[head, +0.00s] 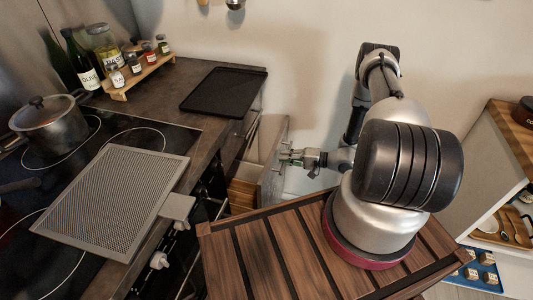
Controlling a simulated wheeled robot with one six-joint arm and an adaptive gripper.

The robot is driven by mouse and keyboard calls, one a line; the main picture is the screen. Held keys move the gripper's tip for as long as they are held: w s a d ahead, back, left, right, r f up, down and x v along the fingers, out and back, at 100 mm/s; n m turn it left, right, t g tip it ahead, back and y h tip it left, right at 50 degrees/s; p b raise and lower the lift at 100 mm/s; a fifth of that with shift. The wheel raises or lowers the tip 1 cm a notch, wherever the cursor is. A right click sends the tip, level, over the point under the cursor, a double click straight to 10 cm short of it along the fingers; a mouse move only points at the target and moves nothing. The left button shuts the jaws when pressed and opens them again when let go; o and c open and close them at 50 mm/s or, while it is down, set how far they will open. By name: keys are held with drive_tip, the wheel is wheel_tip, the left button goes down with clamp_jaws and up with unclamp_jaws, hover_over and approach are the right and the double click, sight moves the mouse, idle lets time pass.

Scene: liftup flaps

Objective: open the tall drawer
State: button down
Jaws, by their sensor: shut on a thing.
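The tall drawer (277,181) is under the counter, right of the stove, in the head view. It stands partly pulled out, with its inside showing between its front and the counter. My gripper (288,155) is at the upper part of the drawer front, reaching in from the right. Its fingers are shut on the drawer there. The handle is small and mostly hidden by the fingers.
A black tray (224,91) lies on the dark counter. A perforated metal sheet (120,199) lies over the stove, near a lidded pot (47,122). A spice rack (138,77) stands at the back. A white cabinet (480,180) is at the right.

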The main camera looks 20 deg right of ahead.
drive_tip(key=f+v, duration=0.2)
drive_tip(key=v, duration=1)
drive_tip(key=f+v, duration=0.3)
drive_tip(key=v, duration=1)
drive_tip(key=shift+v, duration=0.75)
drive_tip(key=c, duration=1.5)
unclamp_jaws()
drive_tip(key=shift+c, duration=0.2)
drive_tip(key=v, duration=1.2)
drive_tip(key=shift+s+f, duration=0.1)
